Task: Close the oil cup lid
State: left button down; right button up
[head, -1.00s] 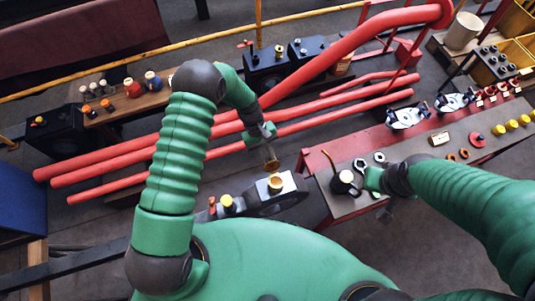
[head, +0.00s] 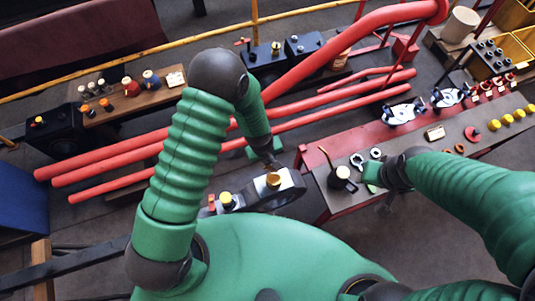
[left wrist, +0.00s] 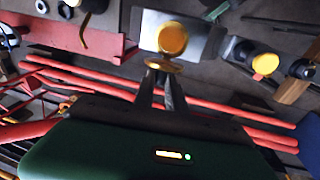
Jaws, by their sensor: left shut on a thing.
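The brass oil cup (head: 273,181) stands on a pale block on a dark rod end, just in front of my body in the head view. In the left wrist view the round brass cup (left wrist: 173,37) shows from above. My left gripper (head: 272,166) is right at the cup's far side. In the left wrist view its fingers (left wrist: 160,78) are shut on the brass lid (left wrist: 164,65), a thin disc just beside the cup. Whether lid and cup touch, I cannot tell. My right gripper (head: 371,181) is beside the black oil can (head: 342,180); its fingers are unclear.
A second fitting with a yellow cap (head: 225,200) stands left of the cup. Long red rods (head: 110,162) lie behind it. A red-edged bench (head: 340,206) with the oil can, nuts and several yellow caps is on the right.

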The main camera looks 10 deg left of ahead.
pick_arm(q)
jog(key=shift+s+d+t+y, duration=0.35)
jog(key=shift+s+t+y, duration=0.1)
jog(key=shift+t, duration=0.35)
jog(key=shift+s+d, duration=0.1)
jog(key=c, duration=1.4)
grip_release()
jog(key=shift+o, duration=0.2)
jog(key=shift+r, duration=0.1)
jog(key=p+v, duration=0.2)
jog(key=v, duration=1.4)
jog(key=shift+d+r, duration=0.15)
jog(key=shift+r, duration=0.1)
